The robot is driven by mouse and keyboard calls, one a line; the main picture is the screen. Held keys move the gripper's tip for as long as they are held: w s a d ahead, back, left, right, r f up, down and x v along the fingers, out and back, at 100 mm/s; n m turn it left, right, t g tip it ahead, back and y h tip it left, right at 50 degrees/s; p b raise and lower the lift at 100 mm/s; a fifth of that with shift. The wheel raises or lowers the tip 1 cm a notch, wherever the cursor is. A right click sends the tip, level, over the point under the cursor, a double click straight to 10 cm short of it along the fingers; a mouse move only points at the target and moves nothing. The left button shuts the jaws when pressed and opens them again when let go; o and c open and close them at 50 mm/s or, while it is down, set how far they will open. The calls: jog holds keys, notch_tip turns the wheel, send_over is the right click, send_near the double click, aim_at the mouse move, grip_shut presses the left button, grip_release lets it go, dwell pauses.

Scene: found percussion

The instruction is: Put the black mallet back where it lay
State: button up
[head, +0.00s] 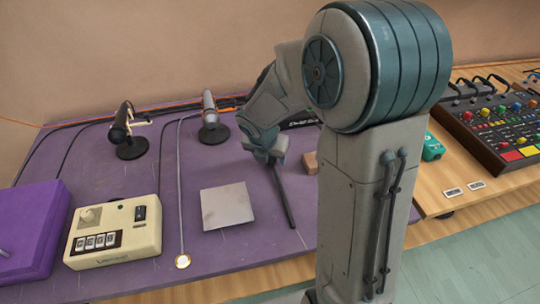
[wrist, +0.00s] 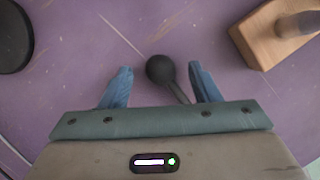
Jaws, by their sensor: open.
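The black mallet (head: 284,198) lies on the purple table, its dark handle slanting towards the front edge. Its round head is hidden behind my gripper in the head view. In the wrist view the mallet's head (wrist: 161,70) shows between my two blue fingertips, with its handle running back under the gripper body. My gripper (head: 267,157) is open above the head end of the mallet, also seen in the wrist view (wrist: 160,72). A gap shows on each side of the mallet. I cannot tell how far the fingers are above the table.
A wooden block (head: 310,162) stands right of my gripper, also in the wrist view (wrist: 262,38). A pale square plate (head: 227,206) lies left of the mallet. Two microphones stand behind, one black (head: 122,130), one grey (head: 209,110). A cream box (head: 115,232) sits further left.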

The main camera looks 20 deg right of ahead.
jog(key=p+v, duration=0.3)
jog(key=v, duration=0.9)
jog(key=shift+s+r, duration=0.2)
jog(key=shift+r, duration=0.05)
jog(key=s+d+r+m+y+p, duration=0.1)
jog(key=s+r+m+p, duration=0.1)
jog(key=s+m, duration=0.6)
jog(key=s+d+r+m+y+p, duration=0.1)
jog(key=s+m, duration=0.7)
jog(key=m, duration=1.3)
notch_tip(320, 180, up, 3)
jog(key=shift+s+d+f+m+g+p, duration=0.1)
jog(key=shift+s+d+m+g+p, duration=0.15)
jog(key=shift+g+p, duration=0.2)
jog(key=shift+w, duration=0.1)
jog(key=c, duration=0.4)
jog(key=shift+d, duration=0.15)
jog(key=shift+c, duration=0.2)
